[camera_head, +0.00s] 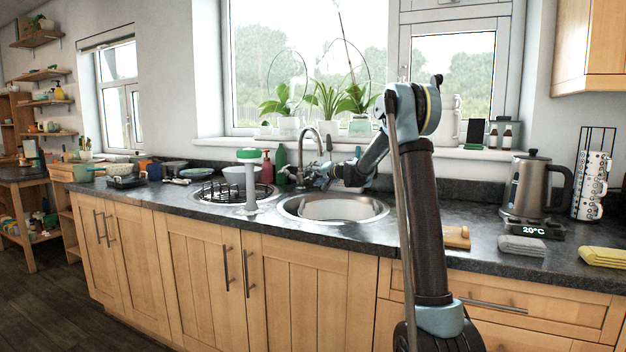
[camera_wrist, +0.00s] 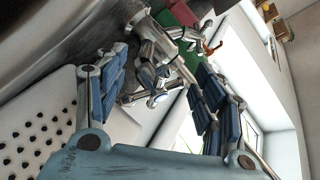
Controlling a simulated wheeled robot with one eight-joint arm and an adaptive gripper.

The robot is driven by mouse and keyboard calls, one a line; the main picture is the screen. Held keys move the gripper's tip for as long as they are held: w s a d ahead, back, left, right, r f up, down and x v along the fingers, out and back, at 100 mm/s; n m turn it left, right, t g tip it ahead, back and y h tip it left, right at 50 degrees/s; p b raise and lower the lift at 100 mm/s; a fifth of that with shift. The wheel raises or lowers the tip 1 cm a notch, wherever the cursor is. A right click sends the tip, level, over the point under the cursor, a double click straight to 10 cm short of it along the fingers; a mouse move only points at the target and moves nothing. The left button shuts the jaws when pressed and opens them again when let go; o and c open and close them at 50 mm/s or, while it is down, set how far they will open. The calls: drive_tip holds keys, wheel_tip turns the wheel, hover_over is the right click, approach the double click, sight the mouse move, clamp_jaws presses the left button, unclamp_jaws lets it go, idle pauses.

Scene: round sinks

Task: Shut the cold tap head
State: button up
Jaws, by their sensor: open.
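The chrome mixer tap (camera_head: 311,148) stands behind the round sink, its spout arching up. In the wrist view, its cold tap head (camera_wrist: 154,97) is a chrome cross handle with blue marking, showing between my fingers. The other tap head (camera_wrist: 211,46), with an orange-red mark, lies farther off at the upper right. My gripper (camera_wrist: 163,66) is open, with blue-padded fingers on either side of the cold tap head's place in the picture. Contact cannot be told. In the head view, my gripper (camera_head: 321,175) is small beside the tap and partly hides the handles.
The round sink (camera_head: 285,207) lies below my gripper. A green bottle (camera_head: 281,157) and a red bottle (camera_head: 267,167) stand left of the tap. Plants line the windowsill behind.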

drive_tip(key=shift+w+a+f, duration=0.15)
drive_tip(key=shift+w+a, duration=0.25)
drive_tip(key=shift+c, duration=0.5)
drive_tip(key=c, duration=0.7)
drive_tip(key=shift+c, duration=0.2)
drive_tip(key=shift+s, duration=0.1)
